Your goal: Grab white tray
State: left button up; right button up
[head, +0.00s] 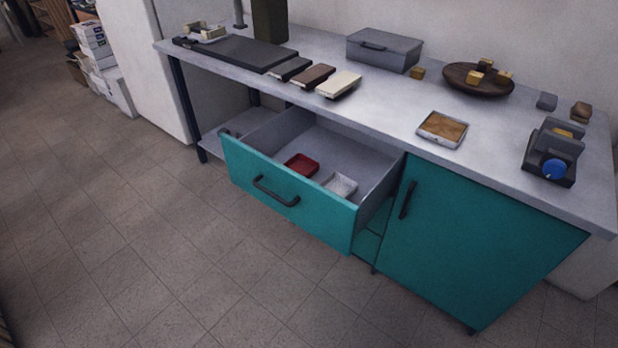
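A small white tray (341,185) lies inside the open teal drawer (283,204), near its front right corner. A red tray (301,166) lies in the same drawer, to the left of the white one and apart from it. On the counter, a whitish tray or box (442,129) with a brown-orange filling sits near the front edge, above the teal cabinet door. Neither of my grippers shows in the head view.
The drawer sticks out from the grey counter (395,99). The teal door (470,240) to its right is shut. Floor in front is clear.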

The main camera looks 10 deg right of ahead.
aim_at(338, 183)
jog(key=i+l+z, duration=0.2)
jog(key=z, duration=0.25)
jog(key=i+l+z, duration=0.25)
jog(key=z, duration=0.2)
jog(key=i+l+z, duration=0.15)
jog(key=z, duration=0.3)
jog(key=i, duration=0.1)
